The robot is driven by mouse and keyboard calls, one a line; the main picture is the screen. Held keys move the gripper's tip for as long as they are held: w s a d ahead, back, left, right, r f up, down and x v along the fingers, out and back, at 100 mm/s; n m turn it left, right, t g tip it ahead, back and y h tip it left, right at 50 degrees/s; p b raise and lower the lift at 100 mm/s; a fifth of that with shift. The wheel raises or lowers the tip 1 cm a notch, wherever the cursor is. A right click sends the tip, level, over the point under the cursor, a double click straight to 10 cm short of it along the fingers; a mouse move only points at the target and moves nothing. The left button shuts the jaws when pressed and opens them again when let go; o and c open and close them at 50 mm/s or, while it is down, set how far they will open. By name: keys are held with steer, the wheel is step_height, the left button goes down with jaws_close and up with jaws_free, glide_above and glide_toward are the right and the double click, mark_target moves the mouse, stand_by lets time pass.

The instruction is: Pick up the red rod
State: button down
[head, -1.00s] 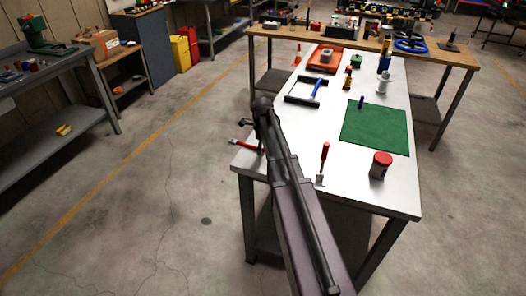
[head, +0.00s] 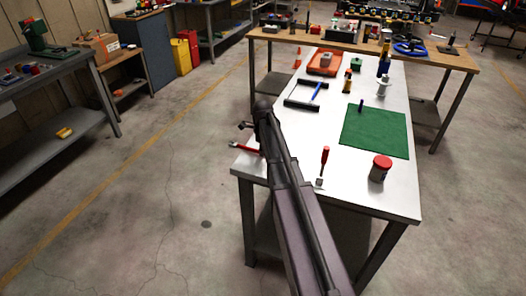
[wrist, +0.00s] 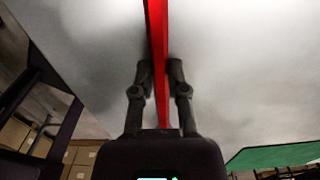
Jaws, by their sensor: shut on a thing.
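The red rod (wrist: 157,35) runs lengthwise through the middle of the wrist view, between the two dark fingers. My gripper (wrist: 160,72) is shut on it. In the head view a short length of the red rod (head: 243,148) shows at the left edge of the metal-topped table (head: 290,140), sticking out to the left. My arm hides the rest of the rod and most of the gripper there. I cannot tell whether the rod still touches the table.
A green mat (head: 376,132), a dark frame with a blue bar (head: 312,92) and an orange tray (head: 325,62) lie farther back. Open floor is left of the table.

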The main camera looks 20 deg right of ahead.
steer(key=shift+r+p, duration=1.55)
steer(key=shift+r, duration=0.15)
steer(key=s+a+r+p, duration=0.1)
steer(key=s+a, duration=0.2)
steer(key=s, duration=1.2)
steer(key=shift+s, duration=0.4)
steer(key=shift+a+r, duration=0.1)
